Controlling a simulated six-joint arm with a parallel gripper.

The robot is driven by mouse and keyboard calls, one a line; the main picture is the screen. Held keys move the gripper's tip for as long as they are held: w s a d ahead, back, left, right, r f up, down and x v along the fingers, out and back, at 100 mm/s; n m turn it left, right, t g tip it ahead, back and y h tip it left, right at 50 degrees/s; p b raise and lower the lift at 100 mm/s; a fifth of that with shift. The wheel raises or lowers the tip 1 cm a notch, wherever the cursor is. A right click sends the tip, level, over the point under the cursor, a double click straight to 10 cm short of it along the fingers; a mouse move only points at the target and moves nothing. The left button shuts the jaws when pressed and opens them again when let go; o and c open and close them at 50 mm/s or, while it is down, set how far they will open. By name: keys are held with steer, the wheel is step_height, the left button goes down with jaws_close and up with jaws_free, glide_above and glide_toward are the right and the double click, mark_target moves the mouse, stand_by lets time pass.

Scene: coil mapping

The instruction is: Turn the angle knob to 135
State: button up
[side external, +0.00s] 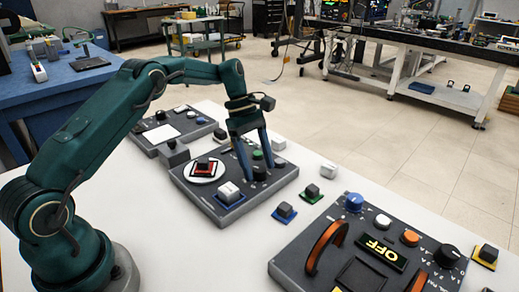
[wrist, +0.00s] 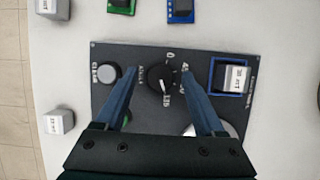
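The black angle knob (wrist: 162,77) sits on the dark panel (wrist: 150,49) in the wrist view. Printed marks surround it, including a 0 at the top; the other marks are small and partly hidden. A light pointer mark shows near the knob's lower right. My gripper (wrist: 159,73) is open, with one blue finger on each side of the knob and a visible gap to it on both sides. In the side view the knob (side external: 259,173) stands between the fingertips of my gripper (side external: 259,179), low over the middle panel (side external: 190,190).
The same panel holds a white-capped knob (wrist: 107,72), a white block (wrist: 236,79) in a blue frame, and a white disc (side external: 203,174) bearing a red-and-black square. Another panel (side external: 405,272) stands front right. Loose small blocks, including a blue-based one (side external: 285,211), lie between the panels.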

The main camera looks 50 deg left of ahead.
steer(key=shift+v, duration=2.6)
step_height(320, 180, up, 10)
steer(key=m+t, duration=0.1)
steer(key=m, duration=0.1)
glide_above(259, 181)
steer(key=s+d+r+m+t+y, duration=0.2)
steer(key=s+d+r+m, duration=0.2)
steer(key=s+r, duration=0.3)
steer(key=s+f+m+t+y, duration=0.1)
steer(key=s+f+m, duration=0.4)
steer(key=s+m, duration=0.1)
steer(key=s+f+m+t+y, duration=0.1)
steer(key=s+f+m, duration=0.4)
steer(key=s, duration=0.4)
steer(key=shift+a+m+t, duration=0.3)
steer(key=shift+m, duration=0.1)
